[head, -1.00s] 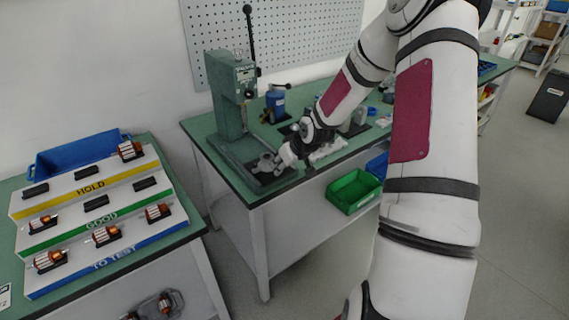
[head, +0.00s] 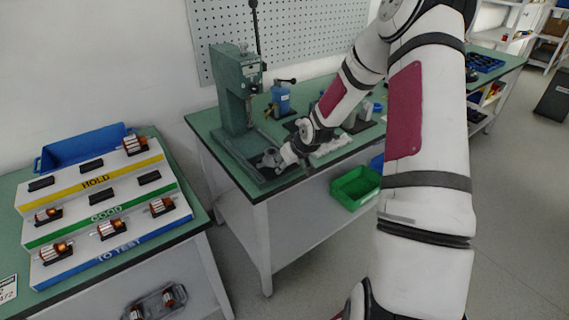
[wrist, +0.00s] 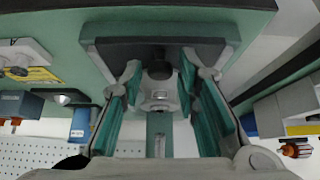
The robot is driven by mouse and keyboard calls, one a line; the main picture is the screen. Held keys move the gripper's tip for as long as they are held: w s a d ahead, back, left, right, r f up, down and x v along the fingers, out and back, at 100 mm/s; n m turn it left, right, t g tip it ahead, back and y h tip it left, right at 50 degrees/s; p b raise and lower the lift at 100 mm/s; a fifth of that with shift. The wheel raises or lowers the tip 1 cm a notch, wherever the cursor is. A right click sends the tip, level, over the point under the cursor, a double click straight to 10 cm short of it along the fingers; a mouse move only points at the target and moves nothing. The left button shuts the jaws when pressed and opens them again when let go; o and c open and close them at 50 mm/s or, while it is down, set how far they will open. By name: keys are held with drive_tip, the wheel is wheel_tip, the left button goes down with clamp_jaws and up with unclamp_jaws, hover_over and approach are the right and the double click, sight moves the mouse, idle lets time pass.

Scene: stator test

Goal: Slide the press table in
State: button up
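The green arbor press (head: 236,90) stands on the green-topped workbench with its lever upright. Its press table (head: 270,160), a grey fixture on a dark slide plate, is in front of the column. My gripper (head: 285,156) is low at the right side of this fixture. In the wrist view my gripper (wrist: 161,75) has its two teal-padded fingers spread apart. A grey part with a dark round knob (wrist: 159,70) shows between them. I cannot tell whether the fingers touch it.
A stepped rack (head: 100,205) marked HOLD, GOOD and TO TEST holds several copper-wound parts at left. A blue bin (head: 80,150) is behind it. A blue device (head: 281,100) stands right of the press.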

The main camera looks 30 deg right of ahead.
drive_tip(key=c, duration=0.6)
drive_tip(key=shift+o, duration=0.2)
drive_tip(key=shift+w+a+b, duration=0.2)
drive_tip(key=shift+w+b, duration=2.1)
drive_tip(key=shift+w, duration=2.85)
drive_tip(key=shift+w+a+r+b, duration=0.1)
drive_tip(key=shift+w+b, duration=0.9)
drive_tip(key=shift+w, duration=0.95)
drive_tip(key=o, duration=0.6)
drive_tip(key=shift+c, duration=0.2)
